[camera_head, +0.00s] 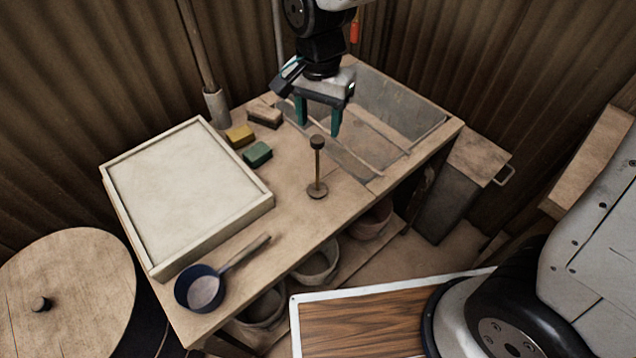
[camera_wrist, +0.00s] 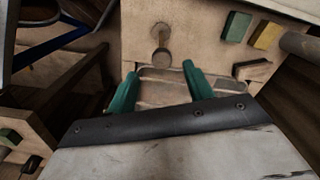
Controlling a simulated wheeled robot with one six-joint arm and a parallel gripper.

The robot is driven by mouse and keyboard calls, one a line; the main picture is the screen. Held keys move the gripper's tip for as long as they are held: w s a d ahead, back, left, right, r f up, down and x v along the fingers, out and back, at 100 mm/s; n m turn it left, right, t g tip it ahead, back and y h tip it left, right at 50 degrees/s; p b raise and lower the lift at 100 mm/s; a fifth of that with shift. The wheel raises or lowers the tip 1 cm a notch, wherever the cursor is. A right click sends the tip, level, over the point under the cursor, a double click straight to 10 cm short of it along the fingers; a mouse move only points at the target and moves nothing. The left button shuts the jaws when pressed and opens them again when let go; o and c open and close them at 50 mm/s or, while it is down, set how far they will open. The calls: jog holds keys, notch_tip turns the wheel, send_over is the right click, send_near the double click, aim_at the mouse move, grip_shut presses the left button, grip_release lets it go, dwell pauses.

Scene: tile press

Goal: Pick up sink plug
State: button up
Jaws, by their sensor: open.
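The sink plug (camera_head: 317,188) stands upright on the wooden bench top, in front of the sink. It has a round flat base, a thin brass-coloured stem and a dark knob on top. In the wrist view the plug (camera_wrist: 161,56) is seen from above, just beyond the fingertips. My gripper (camera_head: 319,124) has teal fingers that point down, spread apart with nothing between them. It hangs above and behind the plug, over the sink side of the bench, not touching the plug. The fingers also show in the wrist view (camera_wrist: 160,72).
The sink basin (camera_head: 395,100) lies behind the plug. Green (camera_head: 257,154), yellow (camera_head: 240,135) and brown (camera_head: 265,116) blocks lie to its left. A pale framed slab (camera_head: 185,190) and a blue ladle (camera_head: 196,288) are farther left. Bare bench surrounds the plug's base.

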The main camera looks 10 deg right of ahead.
aim_at(317, 138)
notch_tip(317, 138, down, 7)
jog(key=shift+a+r, duration=0.1)
jog(key=shift+r, duration=0.1)
jog(key=shift+w, duration=0.1)
grip_shut()
